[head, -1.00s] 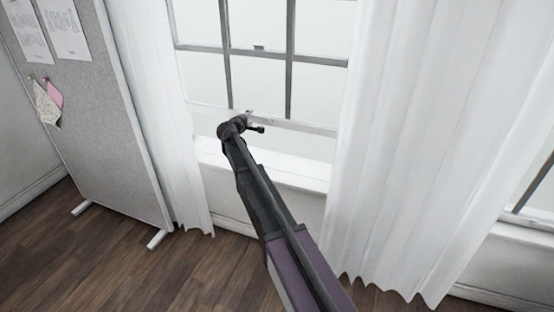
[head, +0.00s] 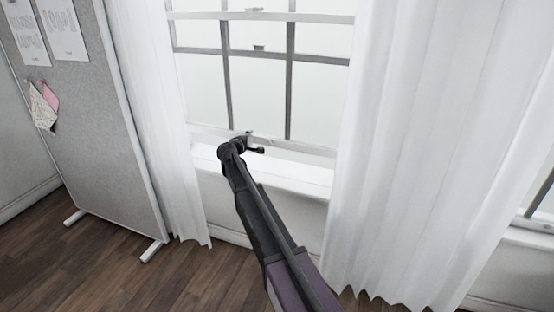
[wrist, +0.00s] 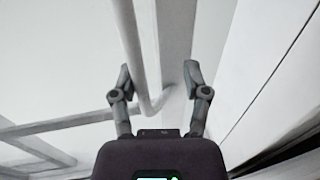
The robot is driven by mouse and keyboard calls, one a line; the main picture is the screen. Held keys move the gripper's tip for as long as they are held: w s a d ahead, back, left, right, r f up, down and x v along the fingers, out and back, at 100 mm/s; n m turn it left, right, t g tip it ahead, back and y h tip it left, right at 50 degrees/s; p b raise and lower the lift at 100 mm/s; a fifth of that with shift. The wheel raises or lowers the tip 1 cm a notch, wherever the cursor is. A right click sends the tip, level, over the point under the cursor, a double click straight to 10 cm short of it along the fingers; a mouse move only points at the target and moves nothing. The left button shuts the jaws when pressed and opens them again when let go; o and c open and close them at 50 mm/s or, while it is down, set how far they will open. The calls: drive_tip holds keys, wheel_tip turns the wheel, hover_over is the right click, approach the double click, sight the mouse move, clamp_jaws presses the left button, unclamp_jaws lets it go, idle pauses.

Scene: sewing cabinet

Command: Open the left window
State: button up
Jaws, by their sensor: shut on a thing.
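The left window (head: 260,95) stands in the middle of the head view, between white curtains. It has a pale frame and dark glazing bars. Its lower rail (head: 305,145) sits a little above the white sill (head: 300,172); a narrow gap shows between them. My gripper (head: 247,143) is at this rail, left of its middle, and my arm hides part of the sill. The exact finger contact is hard to see.
A grey pinboard (head: 95,110) on feet stands at the left. A white curtain (head: 165,120) hangs left of the window and a wider curtain (head: 420,130) hangs right. Another window (head: 540,195) shows at the right edge. Wooden floor (head: 190,285) is clear below.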

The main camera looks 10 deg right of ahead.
drive_tip(key=shift+f+b, duration=2.55)
drive_tip(key=shift+f, duration=0.35)
drive_tip(key=d+r+p+v, duration=0.1)
drive_tip(key=p+v, duration=0.3)
drive_tip(key=v, duration=1)
drive_tip(key=s+d+r+m+g+y+p, duration=0.1)
drive_tip(key=s+d+r+m+g+p, duration=0.2)
drive_tip(key=s+p, duration=0.6)
drive_tip(key=s+d+r+m+g+y+p, duration=0.1)
drive_tip(key=s+d+r+m+g+p, duration=0.3)
drive_tip(key=s+d+r+p, duration=0.4)
drive_tip(key=s+r+g+p, duration=0.1)
drive_tip(key=p, duration=0.4)
drive_tip(key=shift+s+r+p, duration=0.25)
drive_tip(key=shift+r+p, duration=0.1)
drive_tip(key=shift+p, duration=0.05)
drive_tip(key=s+a+f+m+g+y, duration=0.1)
drive_tip(key=s+f+m+g+y, duration=0.1)
drive_tip(key=s, duration=0.7)
drive_tip(key=s+a+f+m+g+y, duration=0.1)
drive_tip(key=s+f+m+g+y, duration=0.1)
drive_tip(key=s, duration=0.8)
drive_tip(key=g+y, duration=0.1)
drive_tip(key=y, duration=0.1)
drive_tip(key=shift+f+y, duration=0.35)
drive_tip(key=shift+y, duration=0.05)
